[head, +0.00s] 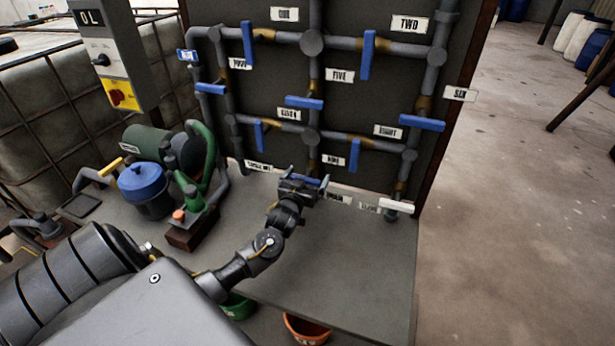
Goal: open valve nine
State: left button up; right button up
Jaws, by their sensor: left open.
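The label NINE (333,160) is beside the vertical pipe below the lower middle joint of the pipe board. The blue handle of valve nine (312,181) is there, lying crosswise to that pipe. My left gripper (306,183) is open right at this handle, with the handle showing between or just behind its fingers. I cannot tell whether the fingers touch it. The gripper hides part of the handle and the pipe behind. My right gripper is not in view.
Other blue handles sit close by, such as the upright one (354,155) to the right and another (259,134) to the left. A blue-lidded pot (143,182) and green pump (203,160) stand left on the bench (350,260).

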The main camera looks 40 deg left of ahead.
pick_arm(q)
jog(key=c, duration=0.7)
jog(key=shift+n, duration=0.4)
jog(key=n+p, duration=0.1)
jog(key=n, duration=0.2)
jog(key=shift+n, duration=0.4)
jog(key=n+p, duration=0.1)
jog(key=n, duration=0.3)
jog(key=n+p, duration=0.1)
jog(key=n, duration=0.4)
jog(key=shift+a+p, duration=0.1)
jog(key=shift+p, duration=0.2)
jog(key=n+p, duration=0.1)
jog(key=n, duration=0.3)
jog(key=shift+f+n, duration=0.1)
jog(key=shift+n, duration=0.2)
